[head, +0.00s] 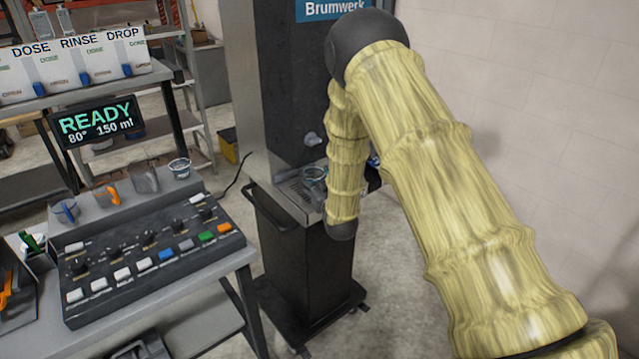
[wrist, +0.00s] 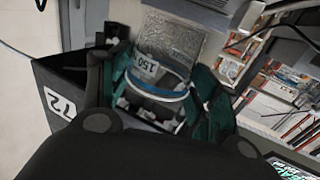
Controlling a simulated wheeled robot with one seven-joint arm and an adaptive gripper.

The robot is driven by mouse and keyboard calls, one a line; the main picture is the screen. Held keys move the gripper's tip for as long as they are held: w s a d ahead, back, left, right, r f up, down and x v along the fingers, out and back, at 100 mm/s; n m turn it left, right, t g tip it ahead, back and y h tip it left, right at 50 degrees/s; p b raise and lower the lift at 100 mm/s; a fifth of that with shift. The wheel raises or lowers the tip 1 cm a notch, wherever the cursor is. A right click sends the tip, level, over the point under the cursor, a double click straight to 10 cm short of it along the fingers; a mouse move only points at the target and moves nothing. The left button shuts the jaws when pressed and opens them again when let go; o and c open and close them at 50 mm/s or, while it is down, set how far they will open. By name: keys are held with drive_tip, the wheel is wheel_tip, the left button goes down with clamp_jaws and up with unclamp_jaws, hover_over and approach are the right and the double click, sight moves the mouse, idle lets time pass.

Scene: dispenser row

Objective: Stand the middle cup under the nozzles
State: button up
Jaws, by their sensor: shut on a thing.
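In the wrist view a clear cup (wrist: 158,92) with a blue band and a "150" label sits between the teal fingers of my gripper (wrist: 155,80), which is shut on it. In the head view a round cup-like thing (head: 314,174) shows at the drip tray (head: 297,190), under a grey nozzle (head: 312,139) on the dark Brumwerk machine (head: 285,80). My forearm hides my gripper there, so I cannot tell if the cup touches the tray.
A black bin marked 12 (wrist: 55,100) is close to the cup in the wrist view. In the head view a button console (head: 150,250) and a READY display (head: 97,121) stand at the left. A black cart (head: 300,250) is under the machine.

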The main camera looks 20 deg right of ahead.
sight(310, 176)
drive_tip(key=shift+w+a+f, duration=0.1)
drive_tip(key=shift+w+a, duration=0.05)
drive_tip(key=shift+w, duration=1.05)
drive_tip(key=shift+w+f+b, duration=0.15)
drive_tip(key=shift+f+b, duration=0.7)
drive_tip(key=shift+f, duration=0.15)
drive_tip(key=shift+f+b, duration=0.55)
drive_tip(key=shift+f, duration=0.05)
drive_tip(key=o, duration=1.2)
